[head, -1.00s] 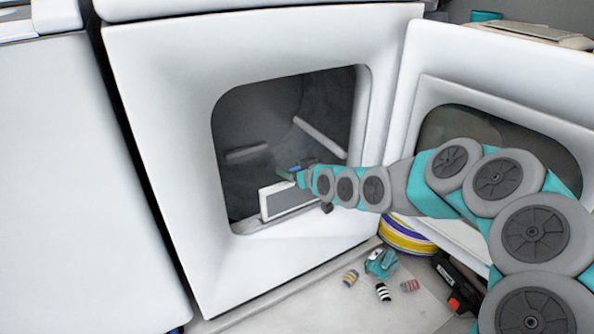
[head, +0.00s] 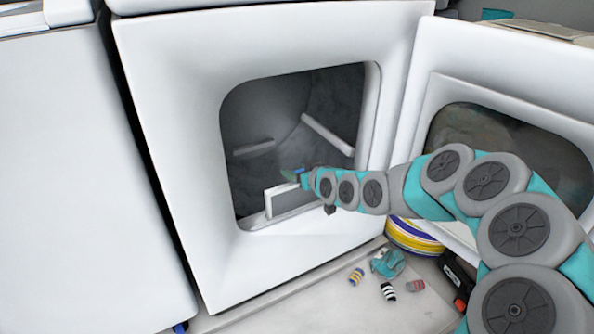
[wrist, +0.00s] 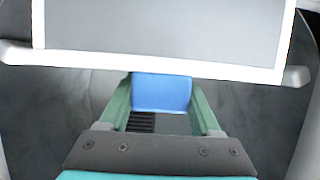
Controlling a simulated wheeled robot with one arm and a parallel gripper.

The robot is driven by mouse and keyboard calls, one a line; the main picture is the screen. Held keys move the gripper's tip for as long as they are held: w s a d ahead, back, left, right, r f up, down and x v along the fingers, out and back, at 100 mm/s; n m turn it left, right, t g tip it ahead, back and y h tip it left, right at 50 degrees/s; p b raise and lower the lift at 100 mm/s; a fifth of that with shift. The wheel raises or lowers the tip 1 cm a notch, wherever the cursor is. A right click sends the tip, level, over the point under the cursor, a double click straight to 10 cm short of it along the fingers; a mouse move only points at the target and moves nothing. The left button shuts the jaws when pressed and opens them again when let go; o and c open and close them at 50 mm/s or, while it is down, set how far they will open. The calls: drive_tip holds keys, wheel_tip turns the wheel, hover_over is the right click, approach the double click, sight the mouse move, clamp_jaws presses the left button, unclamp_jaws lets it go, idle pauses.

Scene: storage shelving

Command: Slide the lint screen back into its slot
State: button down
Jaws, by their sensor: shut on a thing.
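The lint screen (head: 292,201) is a flat panel with a white frame and grey mesh. It stands roughly upright at the bottom lip of the dryer opening (head: 250,226). Its lower edge is at the lip; I cannot tell how deep it sits in the slot. In the wrist view the screen (wrist: 160,30) fills the top, with a blue tab (wrist: 162,92) below its frame. My gripper (head: 296,174) reaches in from the right, above the screen. In the wrist view its green fingers (wrist: 161,98) are shut on the blue tab.
The dryer door (head: 440,90) stands open on the right, close to my arm. Drum ribs (head: 328,135) show inside the opening. Small striped items (head: 388,291), a teal object (head: 388,264) and a striped round thing (head: 412,236) lie on the floor below.

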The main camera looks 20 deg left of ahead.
drive_tip(key=shift+f+b, duration=0.55)
drive_tip(key=shift+f, duration=1.6)
drive_tip(key=shift+f+b, duration=0.5)
drive_tip(key=shift+f, duration=0.85)
drive_tip(key=shift+f+b, duration=0.4)
drive_tip(key=shift+f, duration=0.05)
unclamp_jaws()
drive_tip(key=shift+f, duration=0.1)
